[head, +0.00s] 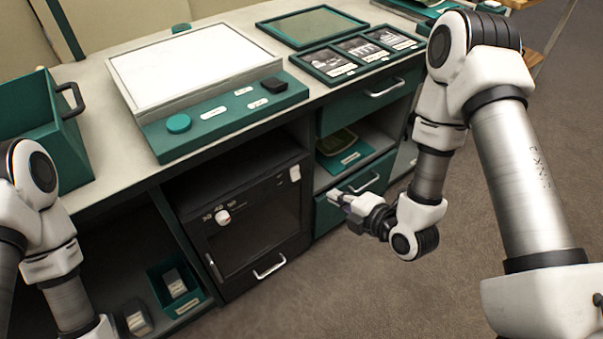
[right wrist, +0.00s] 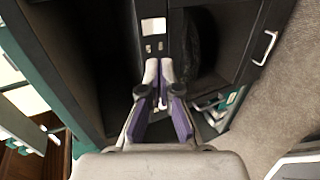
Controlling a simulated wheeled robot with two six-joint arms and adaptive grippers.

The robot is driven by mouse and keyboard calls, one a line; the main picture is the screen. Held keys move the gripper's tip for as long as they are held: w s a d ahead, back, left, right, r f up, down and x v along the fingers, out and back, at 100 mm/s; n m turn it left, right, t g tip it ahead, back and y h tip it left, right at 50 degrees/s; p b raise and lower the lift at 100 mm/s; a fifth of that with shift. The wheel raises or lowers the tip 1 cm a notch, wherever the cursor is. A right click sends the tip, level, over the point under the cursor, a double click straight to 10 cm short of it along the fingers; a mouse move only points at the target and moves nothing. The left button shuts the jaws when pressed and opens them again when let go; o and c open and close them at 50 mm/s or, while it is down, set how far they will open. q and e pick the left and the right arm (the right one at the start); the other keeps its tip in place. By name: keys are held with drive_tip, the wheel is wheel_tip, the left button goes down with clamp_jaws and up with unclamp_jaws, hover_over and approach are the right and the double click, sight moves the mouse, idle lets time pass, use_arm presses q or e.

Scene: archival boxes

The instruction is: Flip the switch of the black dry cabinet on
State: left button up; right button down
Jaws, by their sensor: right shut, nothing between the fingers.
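The black dry cabinet (head: 252,240) stands in a bay under the counter, with its dark door closed. A white knob (head: 222,216) with pale markings is at its upper left, and a small white switch (head: 295,173) is at its upper right. My right gripper (head: 334,197) is shut and empty, to the right of the cabinet and lower than the switch in the picture. In the right wrist view the closed fingertips (right wrist: 158,76) point at a dark strip with a pale plate (right wrist: 153,26); I cannot tell the switch's position. My left gripper is out of view.
A light table (head: 195,60) and framed pictures (head: 360,52) lie on the counter. A green box (head: 45,120) stands at left. A drawer with a handle (head: 364,183) is right of the cabinet. Carpet (head: 330,290) in front is clear.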

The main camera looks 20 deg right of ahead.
sight(296, 171)
drive_tip(key=b+x, duration=0.3)
drive_tip(key=x, duration=1)
drive_tip(key=shift+w+f, duration=0.2)
drive_tip(key=shift+w+a, duration=0.15)
drive_tip(key=shift+w, duration=0.25)
drive_tip(key=shift+f, duration=0.1)
drive_tip(key=shift+w+a+f+t+b, duration=0.15)
drive_tip(key=shift+f+t+b, duration=0.3)
drive_tip(key=shift+b, duration=0.55)
drive_tip(key=shift+w+r+p, duration=0.1)
drive_tip(key=shift+r+p, duration=0.85)
drive_tip(key=shift+r, duration=0.25)
